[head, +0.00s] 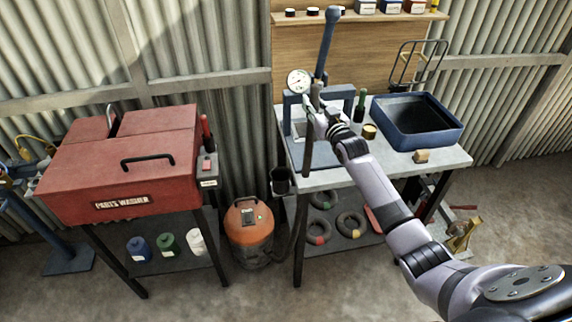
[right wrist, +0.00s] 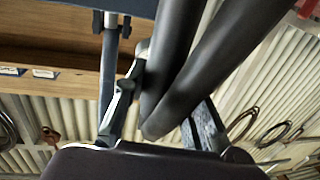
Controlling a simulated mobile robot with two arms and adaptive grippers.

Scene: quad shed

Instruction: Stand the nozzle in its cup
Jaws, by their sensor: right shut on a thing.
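The nozzle (head: 308,145) is a long dark tube, held nearly upright at the left end of the workbench. My right gripper (head: 316,108) is shut on it near its upper part. The nozzle's lower end shows just right of a dark cup (head: 281,180) at the bench's left side, apart from it in the picture; their depth difference is hard to judge. The inside of the cup is not clear. In the right wrist view dark tube lengths (right wrist: 172,60) cross close up between the finger parts, and the grip is partly hidden. My left gripper is not in view.
The workbench (head: 340,175) holds a blue press (head: 325,45), a blue tray (head: 418,125) and small items. A red parts washer (head: 120,165) stands left. An orange vacuum (head: 248,225) with a dark hose sits on the floor between them. Bare floor lies in front.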

